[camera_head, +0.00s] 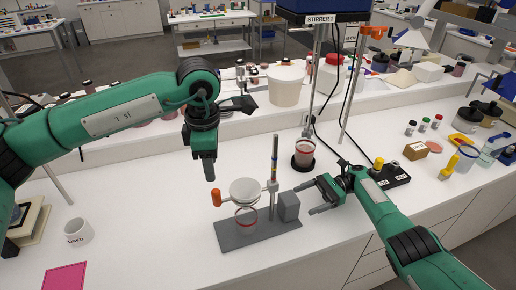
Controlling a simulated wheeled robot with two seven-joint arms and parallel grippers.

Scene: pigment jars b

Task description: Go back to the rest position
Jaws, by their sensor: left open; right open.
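My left gripper (207,168) hangs from its green arm over the bench, left of and above the filter stand, with its fingers pointing down and nothing seen between them. My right gripper (316,198) is low over the bench, right of the stand, with its fingers spread, pointing left and empty. The filter stand (262,232) has a grey base, an upright rod and an orange knob. A white funnel or dish (244,191) sits on it above a clear beaker with a red band (246,217).
A beaker with reddish contents (304,153) stands on a black round base under the stirrer (322,19). A white mug marked USED (78,232) and a pink square (64,277) lie at left. A control box (393,178) and jars are at right. The front middle bench is clear.

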